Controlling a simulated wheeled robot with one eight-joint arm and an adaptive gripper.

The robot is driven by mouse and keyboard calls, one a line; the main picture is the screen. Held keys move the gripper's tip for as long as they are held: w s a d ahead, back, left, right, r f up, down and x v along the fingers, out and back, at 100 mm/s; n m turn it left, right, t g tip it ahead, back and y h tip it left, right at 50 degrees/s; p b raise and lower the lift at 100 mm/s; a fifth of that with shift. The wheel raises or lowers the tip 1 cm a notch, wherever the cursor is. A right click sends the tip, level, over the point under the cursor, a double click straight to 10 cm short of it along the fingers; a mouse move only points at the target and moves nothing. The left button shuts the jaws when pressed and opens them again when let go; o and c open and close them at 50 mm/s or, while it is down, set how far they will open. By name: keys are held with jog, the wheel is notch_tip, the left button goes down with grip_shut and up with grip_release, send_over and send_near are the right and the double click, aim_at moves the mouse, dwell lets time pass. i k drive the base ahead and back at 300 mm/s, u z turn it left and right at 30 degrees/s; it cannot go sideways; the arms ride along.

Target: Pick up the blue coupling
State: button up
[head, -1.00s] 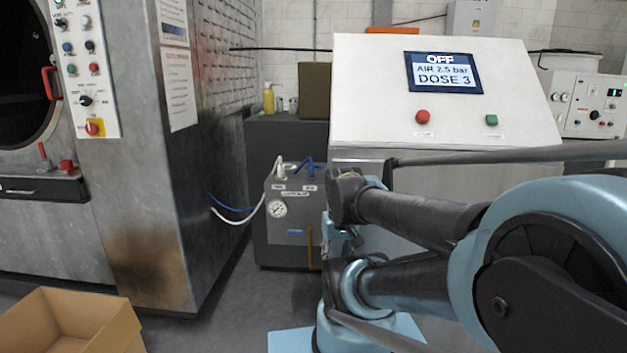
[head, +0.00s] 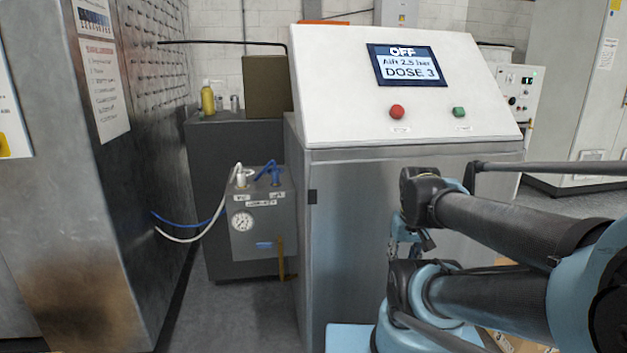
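The blue coupling (head: 272,174) sits on top of a small grey unit (head: 262,222), at the upper end of the blue hose. A white coupling (head: 240,175) with a white hose stands just to its left. My gripper (head: 405,238) seems to be the small part hanging below my folded arm, to the right of the unit and apart from the coupling. It is partly hidden by my arm links and too small to tell whether it is open.
A control console (head: 400,80) with a screen stands right of the unit. A large metal washer (head: 80,200) stands at the left. A dark cabinet (head: 205,140) is behind the unit. A strip of grey floor (head: 240,315) is free in front.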

aim_at(276, 174)
jog(key=z, duration=0.65)
jog(key=k, duration=1.25)
jog(key=u, duration=1.1)
jog(key=i, duration=1)
jog(key=u, duration=0.05)
